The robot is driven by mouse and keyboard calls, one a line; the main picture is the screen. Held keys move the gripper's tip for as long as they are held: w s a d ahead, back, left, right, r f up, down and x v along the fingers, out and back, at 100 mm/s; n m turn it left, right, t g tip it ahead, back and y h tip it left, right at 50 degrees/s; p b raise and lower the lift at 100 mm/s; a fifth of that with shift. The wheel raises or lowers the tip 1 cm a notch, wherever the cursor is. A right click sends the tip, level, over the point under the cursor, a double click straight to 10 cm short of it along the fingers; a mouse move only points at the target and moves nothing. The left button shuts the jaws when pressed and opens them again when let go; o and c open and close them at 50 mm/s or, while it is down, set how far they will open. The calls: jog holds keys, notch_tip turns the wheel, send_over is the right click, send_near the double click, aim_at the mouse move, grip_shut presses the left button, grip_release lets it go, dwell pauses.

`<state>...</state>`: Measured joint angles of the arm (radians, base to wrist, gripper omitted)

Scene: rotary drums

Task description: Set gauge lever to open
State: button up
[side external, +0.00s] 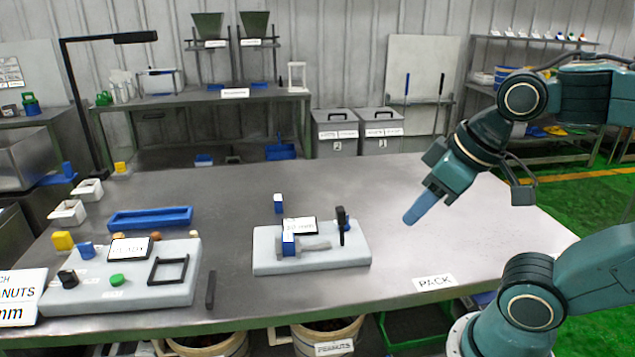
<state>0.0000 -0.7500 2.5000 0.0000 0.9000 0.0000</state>
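The gauge (311,262) is a pale grey block near the middle of the steel table. An upright black lever (342,222) stands at its right end. A blue and white piece (289,243), a grey bar (316,244) and a small white sign with unreadable text (300,226) are also on the block. My gripper (413,214) has blue fingers and hangs above the table to the right of the lever, clear of it, pointing down and left. The fingers overlap from this side, so their gap is hidden. I see nothing held in them.
A second grey panel (170,291) with knobs and a black frame stands left. A blue tray (150,218) lies behind it. A small blue and white block (278,203) stands behind the gauge. A PACK label (434,282) lies at the front right. The table's right side is clear.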

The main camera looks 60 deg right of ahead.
jog(key=shift+o, duration=0.8)
jog(key=m+g, duration=0.6)
jog(key=m, duration=0.3)
send_over(341, 209)
jog(key=f, duration=0.1)
jog(key=shift+w+a+f+h, duration=0.1)
jog(key=shift+w+a+h, duration=0.2)
jog(key=shift+w+a, duration=0.15)
jog(key=shift+f, duration=0.15)
jog(key=f, duration=0.9)
jog(key=s+d+f, duration=0.1)
jog(key=f, duration=0.3)
jog(key=shift+f, duration=0.2)
jog(key=shift+a, duration=0.1)
grip_shut()
